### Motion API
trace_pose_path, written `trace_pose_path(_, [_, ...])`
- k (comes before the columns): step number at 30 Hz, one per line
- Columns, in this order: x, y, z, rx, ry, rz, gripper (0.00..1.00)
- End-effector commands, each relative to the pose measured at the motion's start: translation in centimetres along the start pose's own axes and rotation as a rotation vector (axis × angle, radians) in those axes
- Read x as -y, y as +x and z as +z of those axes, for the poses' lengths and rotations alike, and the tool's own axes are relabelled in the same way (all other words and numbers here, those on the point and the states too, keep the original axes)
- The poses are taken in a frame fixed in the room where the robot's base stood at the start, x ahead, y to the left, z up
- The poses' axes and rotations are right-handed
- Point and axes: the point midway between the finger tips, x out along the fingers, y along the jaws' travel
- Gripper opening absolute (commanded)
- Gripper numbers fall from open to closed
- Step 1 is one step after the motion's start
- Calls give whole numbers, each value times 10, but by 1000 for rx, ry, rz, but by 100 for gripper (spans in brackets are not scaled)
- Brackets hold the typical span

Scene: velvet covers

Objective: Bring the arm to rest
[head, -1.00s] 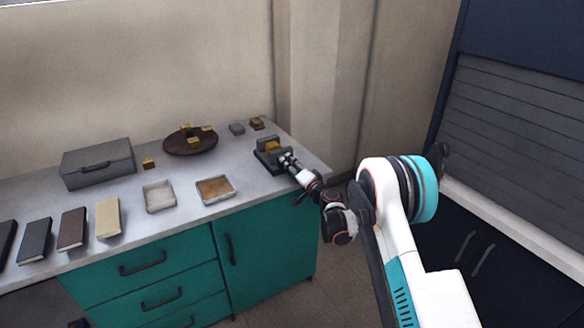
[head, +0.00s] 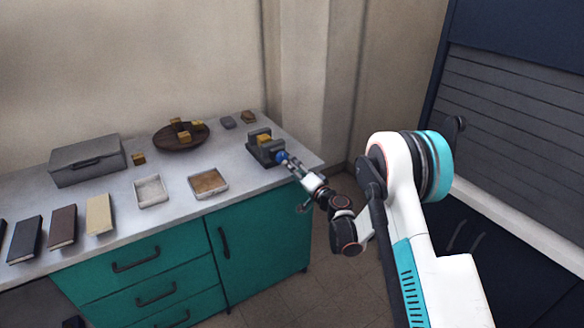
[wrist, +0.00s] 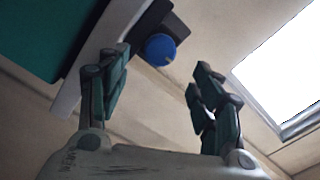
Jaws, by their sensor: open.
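My arm reaches in from the right in the head view, and my gripper (head: 291,165) is at the right end of the counter. It points at a dark vise-like device (head: 267,154) with a blue round knob (head: 281,157) on its near side. In the wrist view my gripper (wrist: 158,82) has its two fingers spread wide with nothing between them. The blue knob (wrist: 160,49) shows beyond the fingertips, apart from them. A yellow block (head: 264,139) sits in the dark device.
The grey counter (head: 235,172) also holds a grey case (head: 87,160), a round brown tray (head: 163,141) with yellow blocks, two shallow trays (head: 150,191) (head: 208,184) and several books (head: 62,227). Teal drawers are below. A dark shuttered cabinet (head: 515,110) stands right. Floor lies open between.

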Motion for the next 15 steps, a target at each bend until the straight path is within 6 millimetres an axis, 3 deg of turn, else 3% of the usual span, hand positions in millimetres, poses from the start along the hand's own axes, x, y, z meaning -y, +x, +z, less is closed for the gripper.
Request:
trace_pose_path(10, [2,-1,-1,1,-2,1,60])
trace_pose_path(15, [22,-5,-10,22,-30,15,60])
